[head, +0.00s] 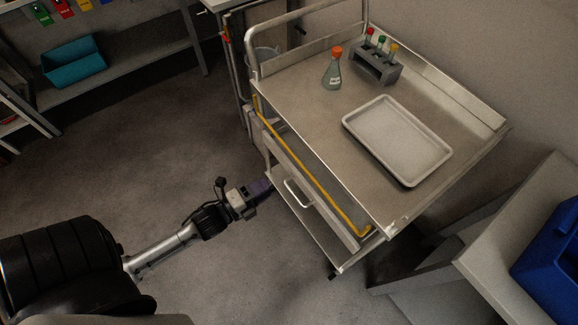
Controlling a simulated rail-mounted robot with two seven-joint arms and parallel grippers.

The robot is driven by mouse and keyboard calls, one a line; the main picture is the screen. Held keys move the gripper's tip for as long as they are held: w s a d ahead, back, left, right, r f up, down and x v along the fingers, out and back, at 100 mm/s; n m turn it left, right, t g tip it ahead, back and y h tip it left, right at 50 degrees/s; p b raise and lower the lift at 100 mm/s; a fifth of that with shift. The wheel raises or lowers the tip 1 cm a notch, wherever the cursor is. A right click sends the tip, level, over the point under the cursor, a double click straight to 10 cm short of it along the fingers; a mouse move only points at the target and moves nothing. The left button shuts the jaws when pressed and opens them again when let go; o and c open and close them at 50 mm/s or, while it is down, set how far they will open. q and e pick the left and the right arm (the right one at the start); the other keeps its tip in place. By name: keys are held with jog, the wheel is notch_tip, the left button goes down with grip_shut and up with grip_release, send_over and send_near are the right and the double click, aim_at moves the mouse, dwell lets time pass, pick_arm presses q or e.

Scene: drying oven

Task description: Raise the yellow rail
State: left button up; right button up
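The yellow rail (312,177) is a thin yellow bar along the near long side of the metal cart (300,103), just below the level of its top. It runs from the upper left to the lower right, above a drawer front with a pale handle (298,193). My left gripper (264,187) is beside the cart, left of the handle and below the rail in the picture. It looks apart from the rail. Its fingers are dark and small, so I cannot tell whether they are open. My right gripper is not in view.
On the cart top are a white tray (397,140), an orange-capped flask (333,72) and a grey tube rack (376,68). A blue bin (552,258) is at the right. A shelf with a teal bin (73,62) is at the upper left. The floor left of the cart is clear.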

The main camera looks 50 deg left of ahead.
aim_at(302, 164)
pick_arm(q)
jog(key=w+b, duration=0.1)
jog(key=w, duration=0.3)
jog(key=w+d+b, duration=0.1)
jog(key=w, duration=0.4)
jog(key=w+b, duration=0.1)
jog(key=w, duration=0.3)
jog(key=shift+w+d+b, duration=0.2)
jog(key=shift+d+b, duration=0.2)
grip_shut()
